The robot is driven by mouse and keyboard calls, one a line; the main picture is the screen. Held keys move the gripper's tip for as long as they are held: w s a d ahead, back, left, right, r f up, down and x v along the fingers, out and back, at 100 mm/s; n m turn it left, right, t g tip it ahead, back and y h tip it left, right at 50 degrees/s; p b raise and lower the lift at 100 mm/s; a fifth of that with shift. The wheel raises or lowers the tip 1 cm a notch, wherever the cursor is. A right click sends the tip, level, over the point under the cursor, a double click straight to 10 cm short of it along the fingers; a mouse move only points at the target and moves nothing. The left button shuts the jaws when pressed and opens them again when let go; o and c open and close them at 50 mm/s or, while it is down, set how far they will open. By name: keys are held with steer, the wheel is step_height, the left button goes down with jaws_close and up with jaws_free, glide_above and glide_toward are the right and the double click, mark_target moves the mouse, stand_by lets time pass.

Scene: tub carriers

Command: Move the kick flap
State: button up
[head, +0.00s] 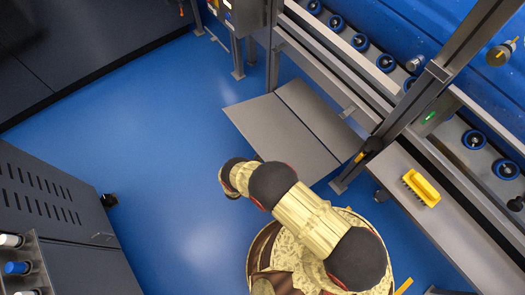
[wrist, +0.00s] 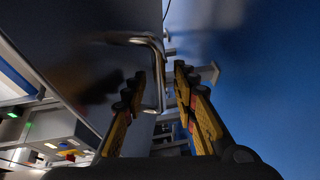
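The kick flap appears to be the grey panel (head: 275,138) low beside the machine frame in the head view, with a seam separating it from a second grey plate (head: 322,118). In the wrist view a dark panel face (wrist: 75,65) fills the left side and carries a bent metal bar handle (wrist: 155,65). My gripper (wrist: 158,75) is open, with one finger on each side of the handle's long bar. I see gaps beside the bar, but contact is hard to judge. In the head view my arm's wrist is left of the panel's lower corner, and the fingers are hidden.
A roller conveyor (head: 387,63) runs along the right, with a slanted post (head: 425,85) in front. A yellow brush (head: 422,188) lies on the grey ledge. A dark cabinet (head: 55,215) stands at left. The blue floor (head: 170,130) between is clear.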

steer(key=shift+c, duration=1.2)
steer(key=c, duration=0.4)
jaws_close()
